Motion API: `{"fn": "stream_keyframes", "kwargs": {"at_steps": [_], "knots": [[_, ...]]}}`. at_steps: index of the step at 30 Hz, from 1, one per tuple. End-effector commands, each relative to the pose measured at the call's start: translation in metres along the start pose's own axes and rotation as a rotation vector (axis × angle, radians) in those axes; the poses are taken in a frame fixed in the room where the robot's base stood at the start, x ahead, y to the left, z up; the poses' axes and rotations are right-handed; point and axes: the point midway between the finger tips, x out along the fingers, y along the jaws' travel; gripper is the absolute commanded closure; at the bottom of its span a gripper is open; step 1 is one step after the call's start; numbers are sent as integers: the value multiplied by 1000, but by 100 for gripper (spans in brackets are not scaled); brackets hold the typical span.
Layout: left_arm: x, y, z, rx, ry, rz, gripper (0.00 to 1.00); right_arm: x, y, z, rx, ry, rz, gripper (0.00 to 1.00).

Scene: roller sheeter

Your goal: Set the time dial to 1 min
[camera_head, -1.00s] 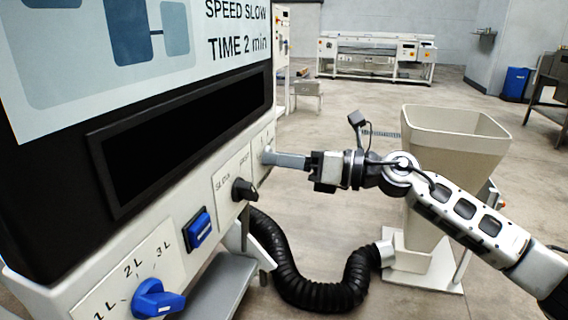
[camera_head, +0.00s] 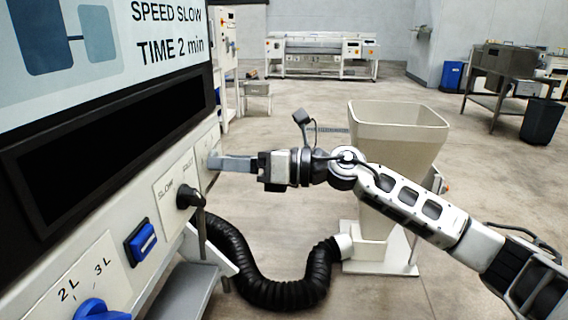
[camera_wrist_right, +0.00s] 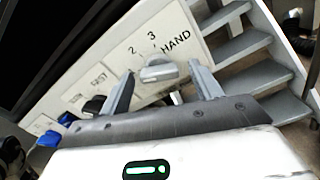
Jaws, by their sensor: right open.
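The time dial, a light grey knob (camera_wrist_right: 158,70), shows in the right wrist view on a pale plate marked 2, 3 and HAND. My right gripper (camera_wrist_right: 161,76) is open, with one finger on each side of the knob; I cannot tell whether either touches it. Which mark the knob points at is unclear. In the head view my right gripper (camera_head: 217,161) reaches left to the machine's front panel and hides the dial. The machine's screen (camera_head: 115,40) reads SPEED SLOW and TIME 2 min. My left gripper is out of view.
A black speed knob (camera_head: 187,196) marked SLOW and FAST sits left of my gripper. Further left are a blue switch (camera_head: 141,243) and a blue dial (camera_head: 98,309) marked 2L and 3L. A black hose (camera_head: 262,285) runs below to a beige hopper (camera_head: 395,115).

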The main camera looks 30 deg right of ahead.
Motion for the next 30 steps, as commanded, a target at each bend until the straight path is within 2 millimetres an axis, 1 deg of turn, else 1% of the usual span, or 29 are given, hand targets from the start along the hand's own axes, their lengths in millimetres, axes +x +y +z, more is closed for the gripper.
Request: {"fn": "stream_keyframes", "kwargs": {"at_steps": [5, 15, 18, 20, 24, 27, 30], "knots": [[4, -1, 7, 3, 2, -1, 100, -25, -2, -4, -2, 4, -4, 36], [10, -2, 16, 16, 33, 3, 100, -107, -2, -7, -1, 8, -4, 36], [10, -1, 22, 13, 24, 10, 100, -125, -3, -6, 2, 6, -4, 36], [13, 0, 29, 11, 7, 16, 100, -134, -2, -5, -1, 7, -2, 36], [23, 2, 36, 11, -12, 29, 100, -148, -2, -4, 1, 4, -3, 36], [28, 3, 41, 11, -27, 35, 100, -153, -1, -2, -1, 3, 0, 36], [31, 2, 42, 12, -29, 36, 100, -156, 0, -1, -2, 3, 0, 36]]}}
